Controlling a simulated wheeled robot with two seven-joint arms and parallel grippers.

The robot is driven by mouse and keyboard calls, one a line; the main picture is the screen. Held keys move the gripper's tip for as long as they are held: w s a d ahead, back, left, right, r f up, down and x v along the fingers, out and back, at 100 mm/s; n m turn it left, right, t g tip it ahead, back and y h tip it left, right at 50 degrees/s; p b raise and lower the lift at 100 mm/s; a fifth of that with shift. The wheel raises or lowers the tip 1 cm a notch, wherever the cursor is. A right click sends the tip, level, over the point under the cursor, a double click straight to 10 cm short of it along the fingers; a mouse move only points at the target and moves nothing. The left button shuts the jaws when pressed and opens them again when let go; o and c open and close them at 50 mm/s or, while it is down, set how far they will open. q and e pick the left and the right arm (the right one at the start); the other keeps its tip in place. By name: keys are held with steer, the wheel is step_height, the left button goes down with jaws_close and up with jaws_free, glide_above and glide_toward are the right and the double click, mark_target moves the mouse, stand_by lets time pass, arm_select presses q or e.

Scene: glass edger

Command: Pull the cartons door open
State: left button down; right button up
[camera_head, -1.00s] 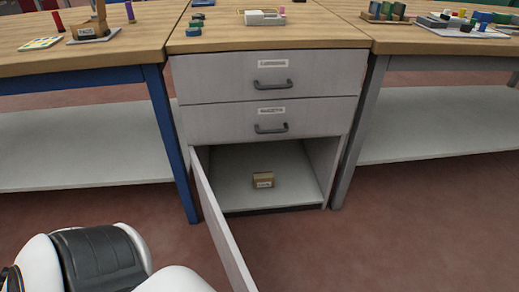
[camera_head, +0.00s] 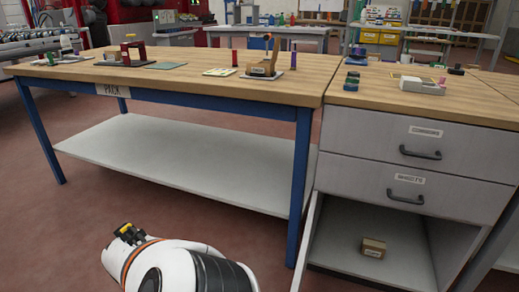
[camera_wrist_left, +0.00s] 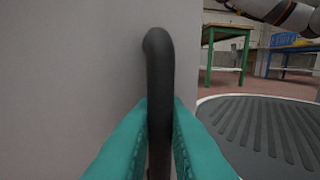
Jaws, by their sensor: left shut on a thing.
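The cartons door (camera_head: 309,228) is swung open at the lower part of the cabinet and shows in the head view as a thin pale edge. In the left wrist view, the door's pale face (camera_wrist_left: 70,70) fills the left side. A dark curved handle (camera_wrist_left: 158,75) stands out from it. My left gripper (camera_wrist_left: 160,118), with teal fingers, is shut on this handle, one finger on each side. A small brown carton (camera_head: 373,248) sits inside the open compartment (camera_head: 340,255). My left gripper is out of the head view; only part of my white arm shows there. My right gripper is not in view.
Above the compartment are two closed drawers with dark handles (camera_head: 420,153). A blue-legged packing table (camera_head: 200,85) with a low shelf (camera_head: 170,160) stands to the left. Reddish floor (camera_head: 50,240) in front of that table is clear.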

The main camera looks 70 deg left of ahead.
arm_select(q)
steer(key=c, duration=1.8)
jaws_free()
steer(key=shift+s, duration=0.1)
steer(key=v, duration=1.2)
